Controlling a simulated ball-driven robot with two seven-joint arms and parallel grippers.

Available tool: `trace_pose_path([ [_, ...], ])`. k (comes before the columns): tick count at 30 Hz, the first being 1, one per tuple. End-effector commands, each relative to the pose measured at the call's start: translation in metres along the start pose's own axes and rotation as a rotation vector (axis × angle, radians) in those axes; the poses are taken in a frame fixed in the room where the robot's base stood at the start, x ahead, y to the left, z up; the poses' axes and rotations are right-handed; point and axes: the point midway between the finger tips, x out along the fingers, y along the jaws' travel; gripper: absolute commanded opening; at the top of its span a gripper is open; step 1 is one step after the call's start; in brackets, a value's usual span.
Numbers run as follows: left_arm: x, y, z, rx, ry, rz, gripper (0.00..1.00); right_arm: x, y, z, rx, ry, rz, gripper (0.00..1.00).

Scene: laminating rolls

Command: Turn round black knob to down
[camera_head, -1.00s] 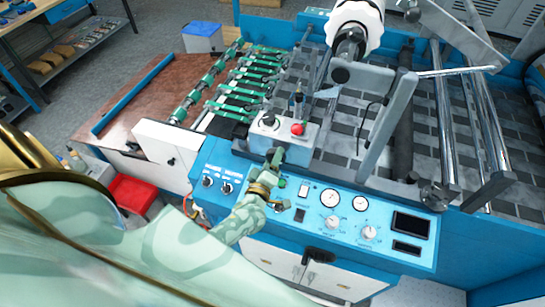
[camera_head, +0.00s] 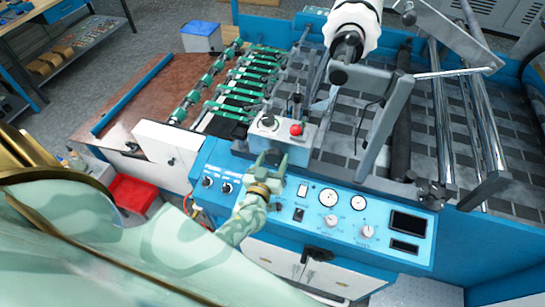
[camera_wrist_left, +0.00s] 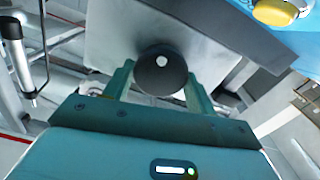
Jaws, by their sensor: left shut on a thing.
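My left gripper (camera_head: 270,158) is at the front of the grey-white control box (camera_head: 293,145) in the head view. Its two green fingers lie on either side of the knob and are shut on it, as the left wrist view shows. In the head view the gripper hides most of the knob. My right gripper is not in view.
The control box carries a red button (camera_head: 296,129) and another dark knob (camera_head: 268,121) on top. The blue panel (camera_head: 322,222) below has gauges, dials and switches close to my left wrist. A yellow button (camera_wrist_left: 275,12) shows in the left wrist view. Metal rollers (camera_head: 442,130) stand to the right.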

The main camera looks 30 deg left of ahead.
Motion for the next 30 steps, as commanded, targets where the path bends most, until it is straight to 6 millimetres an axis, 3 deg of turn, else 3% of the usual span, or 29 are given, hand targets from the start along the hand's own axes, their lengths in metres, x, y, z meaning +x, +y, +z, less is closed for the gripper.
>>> trace_pose_path([
  [9, -0.0016, 0.0006, 0.0029, 0.139, -0.007, 0.000, 0.34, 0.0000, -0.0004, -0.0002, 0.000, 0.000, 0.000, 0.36],
  [27, -0.0019, 0.0005, 0.0033, 0.172, -0.008, 0.000, 0.34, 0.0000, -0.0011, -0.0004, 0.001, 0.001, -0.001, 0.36],
  [28, -0.0019, 0.0005, 0.0033, 0.172, -0.008, 0.000, 0.65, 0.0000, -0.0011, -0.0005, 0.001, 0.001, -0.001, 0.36],
  [30, -0.0016, 0.0006, 0.0028, 0.172, -0.007, 0.000, 0.77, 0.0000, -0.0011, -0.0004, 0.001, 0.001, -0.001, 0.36],
])
